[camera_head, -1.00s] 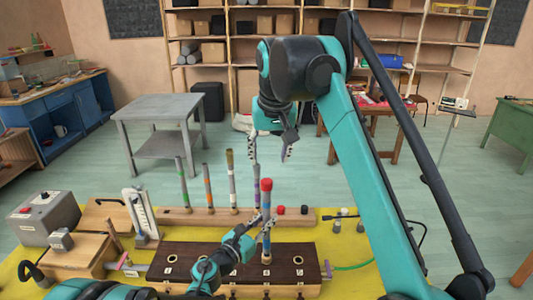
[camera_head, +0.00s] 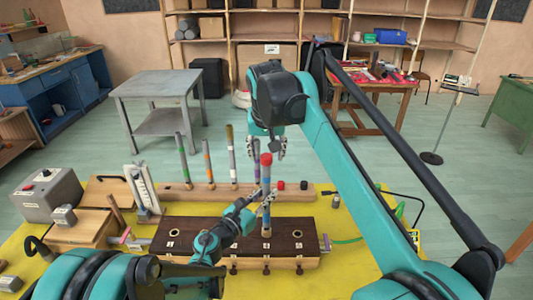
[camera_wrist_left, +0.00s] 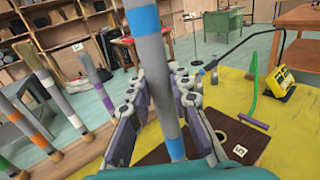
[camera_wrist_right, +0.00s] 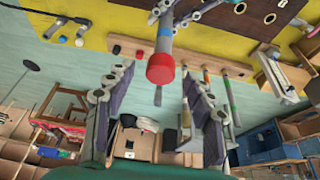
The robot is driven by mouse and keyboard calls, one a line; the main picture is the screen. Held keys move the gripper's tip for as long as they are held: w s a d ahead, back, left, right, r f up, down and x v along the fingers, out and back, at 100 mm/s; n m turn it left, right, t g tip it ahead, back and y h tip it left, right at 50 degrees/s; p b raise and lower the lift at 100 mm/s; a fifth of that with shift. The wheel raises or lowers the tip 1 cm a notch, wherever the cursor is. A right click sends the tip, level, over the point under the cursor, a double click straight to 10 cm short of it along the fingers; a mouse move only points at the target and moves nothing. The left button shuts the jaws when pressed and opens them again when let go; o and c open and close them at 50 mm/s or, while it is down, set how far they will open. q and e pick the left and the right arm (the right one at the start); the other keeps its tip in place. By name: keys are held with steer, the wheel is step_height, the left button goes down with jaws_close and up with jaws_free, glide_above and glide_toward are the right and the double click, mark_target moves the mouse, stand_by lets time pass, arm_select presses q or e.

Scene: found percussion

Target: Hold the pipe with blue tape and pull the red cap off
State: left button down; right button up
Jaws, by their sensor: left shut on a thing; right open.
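The grey pipe with blue tape (camera_head: 266,186) stands upright in a hole of the dark wooden block (camera_head: 190,227). The red cap (camera_head: 266,159) sits on its top end. My left gripper (camera_head: 263,198) is shut around the pipe below the cap. In the left wrist view the pipe (camera_wrist_left: 152,72) runs between the fingers, with blue tape bands above and below them. My right gripper (camera_head: 266,148) is open, pointing down just above the cap. In the right wrist view the cap (camera_wrist_right: 160,70) shows between the spread fingertips, and nothing is gripped.
A wooden rack (camera_head: 205,191) behind the block holds several other taped pipes and loose caps, one red (camera_head: 281,185). A grey box (camera_head: 50,194) and wooden boxes stand at the left of the yellow table. A green cable (camera_head: 347,240) lies at the right.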

mark_target(266, 157)
steer(key=shift+w+f, duration=0.15)
steer(key=shift+f, duration=0.2)
steer(key=c, duration=1.2)
steer(key=shift+r, duration=0.15)
steer(key=shift+r, duration=1.2)
steer(key=shift+r, duration=1.45)
